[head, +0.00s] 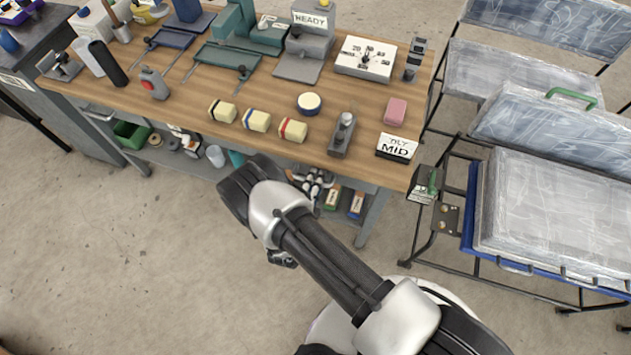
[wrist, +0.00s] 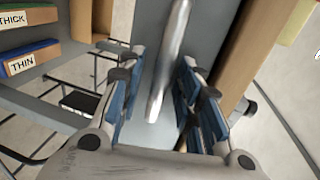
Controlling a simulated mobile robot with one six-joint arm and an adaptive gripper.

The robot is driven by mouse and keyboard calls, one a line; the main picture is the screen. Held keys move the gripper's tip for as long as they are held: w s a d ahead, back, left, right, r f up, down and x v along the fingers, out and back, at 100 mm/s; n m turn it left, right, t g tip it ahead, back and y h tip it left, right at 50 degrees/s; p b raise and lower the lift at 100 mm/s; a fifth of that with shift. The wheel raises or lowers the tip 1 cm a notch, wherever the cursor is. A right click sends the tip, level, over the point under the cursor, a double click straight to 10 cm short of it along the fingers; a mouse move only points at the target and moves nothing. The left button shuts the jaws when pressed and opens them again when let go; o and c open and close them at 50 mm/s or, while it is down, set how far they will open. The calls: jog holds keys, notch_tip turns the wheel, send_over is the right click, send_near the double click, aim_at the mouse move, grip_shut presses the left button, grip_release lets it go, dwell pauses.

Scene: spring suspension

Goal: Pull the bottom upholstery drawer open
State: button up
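In the wrist view, a grey panel (wrist: 148,40), apparently a drawer front, stands ahead with a long silver bar handle (wrist: 178,35). My gripper (wrist: 163,62) is open, with a blue-padded finger on each side of the bar and gaps showing between pads and bar. Contact at the far end of the bar cannot be made out. In the head view, my gripper (head: 313,184) is low at the front of the workbench, below the wooden top (head: 235,160). My arm and the bench top hide the drawer front and handle there.
Green and blue boxes labelled THICK (wrist: 28,30) and THIN (wrist: 30,63) sit on a shelf beside my gripper. A tan board edge (wrist: 232,65) is close on the right. Covered seat frames (head: 550,210) stand right of the bench. The floor (head: 130,260) in front is clear.

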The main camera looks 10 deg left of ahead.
grip_shut()
dwell(0.3)
dwell(0.5)
